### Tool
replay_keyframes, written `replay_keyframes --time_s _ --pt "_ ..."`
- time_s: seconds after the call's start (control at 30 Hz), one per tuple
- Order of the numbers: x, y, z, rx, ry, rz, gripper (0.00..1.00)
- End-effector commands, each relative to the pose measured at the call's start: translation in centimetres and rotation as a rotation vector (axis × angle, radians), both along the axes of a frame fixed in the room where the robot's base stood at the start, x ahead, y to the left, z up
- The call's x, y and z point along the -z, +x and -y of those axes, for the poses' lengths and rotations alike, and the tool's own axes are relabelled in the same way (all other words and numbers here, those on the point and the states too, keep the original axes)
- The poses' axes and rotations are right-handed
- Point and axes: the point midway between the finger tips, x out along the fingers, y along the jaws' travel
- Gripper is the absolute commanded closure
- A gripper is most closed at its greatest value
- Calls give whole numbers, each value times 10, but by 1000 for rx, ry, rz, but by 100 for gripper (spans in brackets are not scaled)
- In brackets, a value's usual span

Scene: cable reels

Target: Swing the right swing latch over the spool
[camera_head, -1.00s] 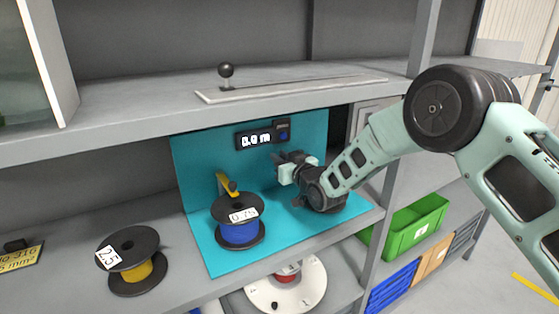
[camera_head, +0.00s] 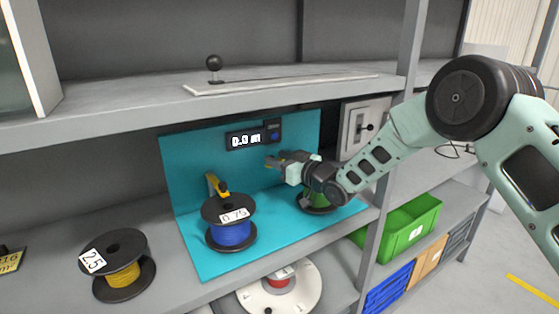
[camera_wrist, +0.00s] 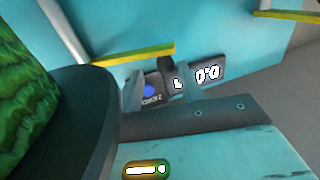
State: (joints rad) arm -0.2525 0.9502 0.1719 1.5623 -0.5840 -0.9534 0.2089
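The right spool, green with black flanges, stands under my arm on the teal fixture in the head view (camera_head: 317,204). Its flange and green winding fill the left of the wrist view (camera_wrist: 60,130). The right swing latch, a yellow bar on a pale post, is in the wrist view (camera_wrist: 133,53), beyond my fingertips and beside the spool's flange. I cannot make it out in the head view, where my gripper is in the way. My gripper (camera_head: 275,161) is open and empty in front of the back panel. Its two fingers show apart in the wrist view (camera_wrist: 160,80).
A blue spool (camera_head: 231,233) marked 0.75 stands on the left, with the left yellow latch (camera_head: 218,185) behind it. A display (camera_head: 250,138) with a blue button is on the teal back panel (camera_head: 200,150). A shelf (camera_head: 120,112) lies above; a yellow spool (camera_head: 122,274) stands left.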

Motion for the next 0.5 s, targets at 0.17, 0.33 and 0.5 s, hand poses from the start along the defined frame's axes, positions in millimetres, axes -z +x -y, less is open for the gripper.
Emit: replay_keyframes --time_s 0.17,0.33,0.5 --pt "1 -1 0 -1 -1 -1 61" --pt "2 -10 11 0 0 -1 61" --pt "3 -33 36 1 -1 -1 61"
